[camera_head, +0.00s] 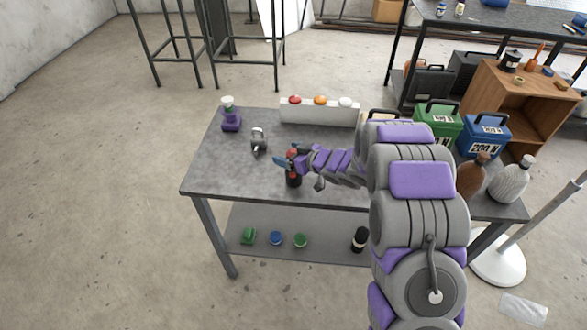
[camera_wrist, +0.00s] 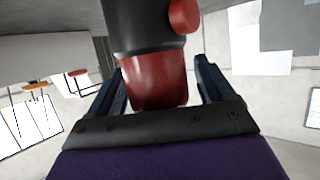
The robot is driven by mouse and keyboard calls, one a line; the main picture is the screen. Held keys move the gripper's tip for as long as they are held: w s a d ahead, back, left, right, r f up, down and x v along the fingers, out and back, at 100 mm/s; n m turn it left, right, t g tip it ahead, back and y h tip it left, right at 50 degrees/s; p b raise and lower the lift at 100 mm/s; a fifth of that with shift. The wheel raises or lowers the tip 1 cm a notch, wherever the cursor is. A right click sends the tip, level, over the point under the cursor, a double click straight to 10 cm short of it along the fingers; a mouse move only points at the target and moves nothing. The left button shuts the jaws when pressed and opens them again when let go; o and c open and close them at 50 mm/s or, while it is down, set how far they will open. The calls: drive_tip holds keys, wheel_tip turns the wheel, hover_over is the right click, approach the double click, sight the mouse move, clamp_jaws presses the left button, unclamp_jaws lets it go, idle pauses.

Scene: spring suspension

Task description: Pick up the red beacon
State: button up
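The red beacon (camera_head: 293,181) has a dark body and red parts. It stands near the front middle of the grey table, partly hidden by my gripper (camera_head: 284,161). In the wrist view, the beacon's red end (camera_wrist: 158,82) lies between the two blue-black fingers of my gripper (camera_wrist: 158,72). Its black body runs toward the top of the picture, with a red knob at the side. The fingers look spread around it, with a narrow gap at the right finger. Contact at the left finger is unclear.
A white block (camera_head: 318,115) with red, orange and white domes stands at the table's back. A silver item (camera_head: 258,141) and a purple item (camera_head: 231,120) are to the left. The table's left front is clear.

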drive_tip(key=c, duration=1.4)
drive_tip(key=shift+r, duration=0.1)
